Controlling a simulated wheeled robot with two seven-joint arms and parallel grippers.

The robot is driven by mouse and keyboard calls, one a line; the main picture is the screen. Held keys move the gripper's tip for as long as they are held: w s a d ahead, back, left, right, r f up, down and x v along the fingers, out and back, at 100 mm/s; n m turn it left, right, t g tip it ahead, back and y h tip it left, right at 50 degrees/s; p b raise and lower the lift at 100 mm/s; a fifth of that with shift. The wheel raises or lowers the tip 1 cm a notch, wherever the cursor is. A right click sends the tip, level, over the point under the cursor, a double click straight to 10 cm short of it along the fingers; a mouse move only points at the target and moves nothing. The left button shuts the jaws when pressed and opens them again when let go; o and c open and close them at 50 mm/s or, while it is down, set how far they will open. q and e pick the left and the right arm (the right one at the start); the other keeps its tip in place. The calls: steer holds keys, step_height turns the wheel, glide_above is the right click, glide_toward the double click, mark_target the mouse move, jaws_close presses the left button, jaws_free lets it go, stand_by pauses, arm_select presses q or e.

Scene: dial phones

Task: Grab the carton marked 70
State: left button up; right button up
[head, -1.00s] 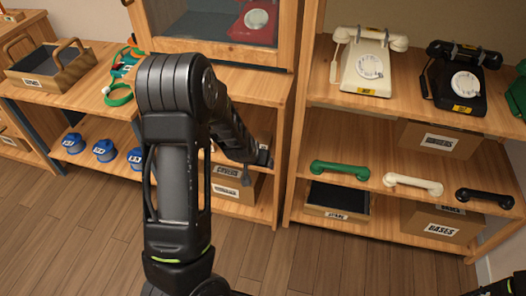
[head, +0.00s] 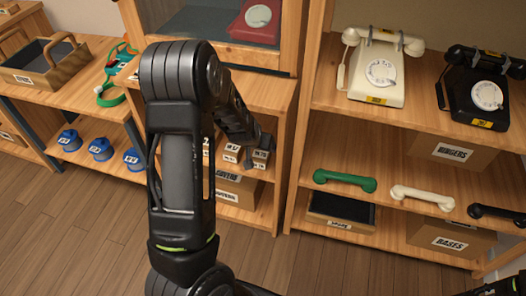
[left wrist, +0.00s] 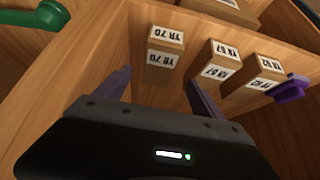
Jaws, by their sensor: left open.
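The carton marked 70 (left wrist: 163,60) is a small brown box with white "YR 70" labels on its top and front. In the left wrist view it stands upright on a wooden shelf, ahead of my left gripper (left wrist: 158,78). That gripper is open and empty, with one finger on each side of the carton's line and the carton just beyond the fingertips. In the head view the left gripper (head: 248,160) is at the low middle shelf, small and partly hidden by my arm. My right gripper's fingers are not seen.
A wooden upright (head: 291,150) bounds the shelf on the right. Green (head: 345,181) and white (head: 422,197) handsets lie on the neighbouring shelf.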

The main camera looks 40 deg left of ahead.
mark_target(263, 152)
arm_select(q)
steer(key=shift+b+x, duration=0.35)
steer(key=shift+x, duration=0.9)
steer(key=shift+f, duration=0.1)
steer(key=b+x, duration=0.1)
steer(key=x, duration=0.3)
steer(key=shift+f, duration=0.15)
steer(key=shift+w+f, duration=0.3)
steer(key=shift+c, duration=0.3)
steer(key=c, duration=1.6)
